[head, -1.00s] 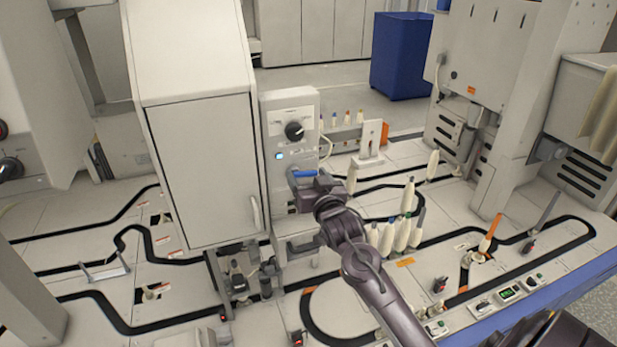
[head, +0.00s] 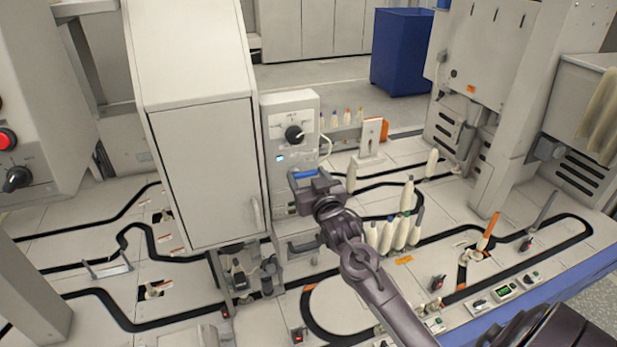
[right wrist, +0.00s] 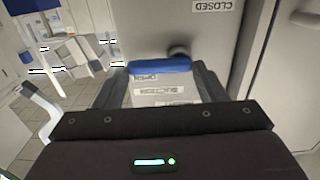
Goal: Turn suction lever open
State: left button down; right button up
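The suction lever is a blue bar handle (head: 304,174) on the grey control box beside the tall cabinet. In the right wrist view the blue handle (right wrist: 160,67) lies crosswise, with its pivot knob just behind it. The "OPEN" label shows close beside the handle; the "CLOSED" label is farther off, towards the top of that view. My right gripper (head: 304,181) is at the lever. Its dark fingers (right wrist: 160,85) are spread wide, one near each end of the handle; I cannot tell whether either touches it. My left gripper is out of view.
The tall grey cabinet (head: 205,165) stands directly left of the control box (head: 291,112), which carries a black dial (head: 294,133). White bobbins (head: 402,230) stand right of my right arm. A blue bin (head: 402,55) is at the back.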

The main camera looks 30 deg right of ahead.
jog(key=o, duration=0.4)
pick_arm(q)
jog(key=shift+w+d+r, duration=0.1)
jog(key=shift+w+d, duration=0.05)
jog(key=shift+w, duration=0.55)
pick_arm(e)
jog(key=v, duration=0.7)
jog(key=shift+s, duration=0.4)
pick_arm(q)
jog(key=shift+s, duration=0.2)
